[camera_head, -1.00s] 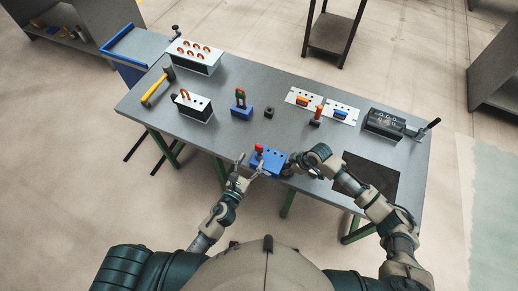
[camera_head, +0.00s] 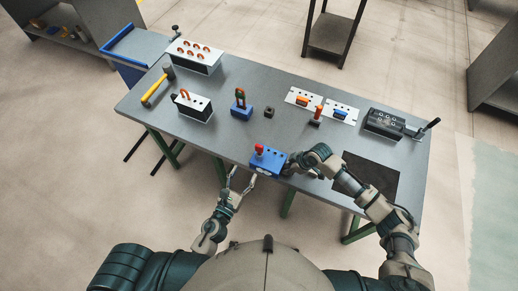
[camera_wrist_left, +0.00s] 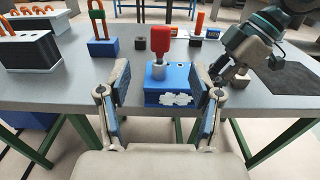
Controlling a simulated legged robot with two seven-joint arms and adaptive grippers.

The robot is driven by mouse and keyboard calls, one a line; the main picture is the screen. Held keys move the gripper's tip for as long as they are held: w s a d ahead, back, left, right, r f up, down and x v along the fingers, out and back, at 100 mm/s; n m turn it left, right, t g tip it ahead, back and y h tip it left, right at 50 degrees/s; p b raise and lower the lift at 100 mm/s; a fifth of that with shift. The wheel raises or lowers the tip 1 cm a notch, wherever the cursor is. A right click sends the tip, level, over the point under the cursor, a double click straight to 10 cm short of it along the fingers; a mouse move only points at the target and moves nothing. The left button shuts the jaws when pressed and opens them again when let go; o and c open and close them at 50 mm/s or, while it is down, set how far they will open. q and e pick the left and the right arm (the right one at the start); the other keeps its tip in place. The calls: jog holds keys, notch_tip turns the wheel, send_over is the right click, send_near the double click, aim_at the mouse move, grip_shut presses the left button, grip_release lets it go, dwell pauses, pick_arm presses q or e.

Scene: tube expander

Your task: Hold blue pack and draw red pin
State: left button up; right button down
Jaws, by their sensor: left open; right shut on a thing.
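The blue pack (camera_head: 267,161) is at the front edge of the table, with several dark holes in its top. The red pin (camera_head: 259,148) stands upright in the pack's left part. In the left wrist view the red pin (camera_wrist_left: 160,41) rises from a grey collar on the blue pack (camera_wrist_left: 180,82). My right gripper (camera_head: 291,167) is shut on the pack's right side; its fingertips are partly hidden. My left gripper (camera_head: 242,183) is open in front of the pack. In the left wrist view its fingers (camera_wrist_left: 164,90) stand apart, either side of the pack's near face, with nothing held.
A hammer (camera_head: 157,87) and a white-topped box (camera_head: 193,105) are left. A dark mat (camera_head: 367,178) lies right.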

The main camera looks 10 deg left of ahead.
aim_at(258, 149)
pick_arm(q)
jog(key=x, duration=1.3)
jog(key=shift+f, duration=0.1)
jog(key=shift+c, duration=0.2)
grip_shut()
